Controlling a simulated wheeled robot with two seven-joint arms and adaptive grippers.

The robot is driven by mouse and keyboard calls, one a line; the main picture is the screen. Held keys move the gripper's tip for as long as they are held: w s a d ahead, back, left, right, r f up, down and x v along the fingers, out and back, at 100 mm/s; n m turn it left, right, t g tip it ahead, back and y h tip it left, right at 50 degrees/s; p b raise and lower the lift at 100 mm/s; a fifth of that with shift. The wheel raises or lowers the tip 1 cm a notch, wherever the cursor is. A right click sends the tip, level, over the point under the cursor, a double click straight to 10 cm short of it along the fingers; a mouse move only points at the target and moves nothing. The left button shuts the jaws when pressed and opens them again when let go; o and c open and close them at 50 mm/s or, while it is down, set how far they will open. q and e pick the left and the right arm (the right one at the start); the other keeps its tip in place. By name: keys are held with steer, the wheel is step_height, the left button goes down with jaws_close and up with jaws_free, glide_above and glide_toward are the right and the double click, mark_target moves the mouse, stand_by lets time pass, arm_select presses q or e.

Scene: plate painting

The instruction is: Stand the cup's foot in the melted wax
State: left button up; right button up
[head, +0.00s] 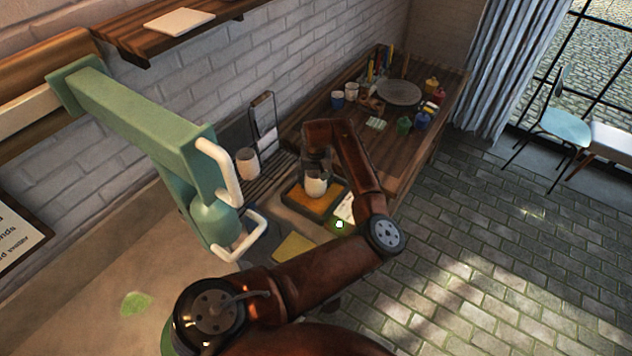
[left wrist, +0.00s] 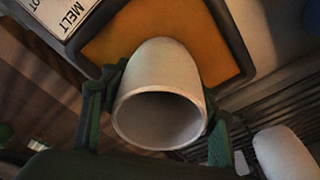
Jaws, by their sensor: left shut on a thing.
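The white cup (head: 316,187) is upright in my left gripper (head: 315,165), over the shallow dark pan of orange melted wax (head: 297,196). In the left wrist view, the cup (left wrist: 162,75) has its open mouth towards the camera and its foot towards the wax (left wrist: 110,38). The green fingers of my left gripper (left wrist: 158,118) close on the cup from both sides. The foot is hidden behind the cup body, and I cannot tell whether it touches the wax. My right gripper is not in view.
A second white cup (head: 247,163) stands on the dark slatted rack (head: 275,175) left of the pan. A white label card (head: 345,208) lies right of the pan. A yellow sponge-like pad (head: 294,247) lies in front. A green press-like fixture (head: 150,135) reaches out at the left.

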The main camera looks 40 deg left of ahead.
arm_select(q)
steer(key=shift+f, duration=0.35)
stand_by(0.4)
stand_by(0.7)
stand_by(0.4)
steer(key=shift+r+p, duration=1.5)
steer(key=shift+p, duration=0.25)
steer(key=shift+r+p, duration=1.05)
steer(key=shift+p, duration=0.2)
